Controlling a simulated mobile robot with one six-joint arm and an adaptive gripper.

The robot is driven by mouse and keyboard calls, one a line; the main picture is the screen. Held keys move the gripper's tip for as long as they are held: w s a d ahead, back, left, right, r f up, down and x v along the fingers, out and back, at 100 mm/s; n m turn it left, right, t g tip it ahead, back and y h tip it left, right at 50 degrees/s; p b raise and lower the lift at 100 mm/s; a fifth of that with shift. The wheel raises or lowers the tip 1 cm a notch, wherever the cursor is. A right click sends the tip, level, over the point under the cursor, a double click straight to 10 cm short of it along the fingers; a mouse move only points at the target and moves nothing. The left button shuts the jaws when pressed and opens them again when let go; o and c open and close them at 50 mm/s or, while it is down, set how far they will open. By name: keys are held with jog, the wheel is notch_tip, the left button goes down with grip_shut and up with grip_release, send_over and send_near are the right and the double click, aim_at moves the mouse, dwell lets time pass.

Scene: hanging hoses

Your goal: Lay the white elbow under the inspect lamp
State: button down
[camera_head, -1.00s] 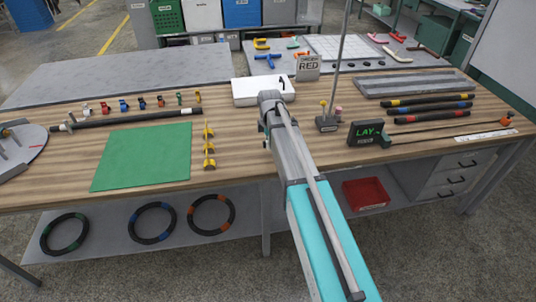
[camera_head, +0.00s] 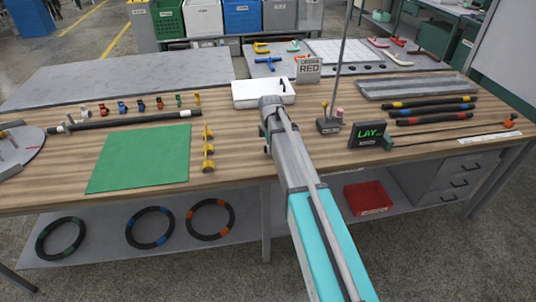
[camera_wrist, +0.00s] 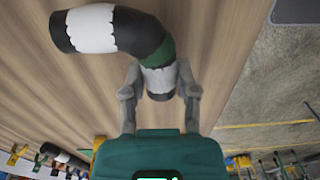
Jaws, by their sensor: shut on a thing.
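In the wrist view my gripper (camera_wrist: 160,80) is shut on one end of a black curved elbow (camera_wrist: 152,36) with broad white bands and a green ring. The elbow bends to the left, above the wood tabletop; any gap beneath it is hard to judge. In the head view the arm hides the gripper and the elbow. A tall thin pole (camera_head: 341,50) rises from a dark base (camera_head: 328,125) right of my arm and leaves the picture at the top. I cannot tell whether it carries the inspect lamp; no lamp head shows.
A green mat (camera_head: 140,158), yellow stands (camera_head: 208,148) and a long black hose (camera_head: 130,120) lie left of my arm. A white tray (camera_head: 250,101) is behind it. A display reading LAY (camera_head: 368,134) and banded hoses (camera_head: 432,112) are to the right. Bare wood shows between mat and arm.

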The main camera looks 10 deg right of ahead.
jog(key=shift+f+b, duration=0.6)
jog(key=shift+f, duration=0.35)
jog(key=shift+f, duration=0.15)
jog(key=shift+c, duration=1.9)
grip_release()
jog(key=shift+r, duration=0.2)
notch_tip(320, 180, up, 12)
jog(key=p, duration=1.2)
jog(key=shift+d, duration=0.1)
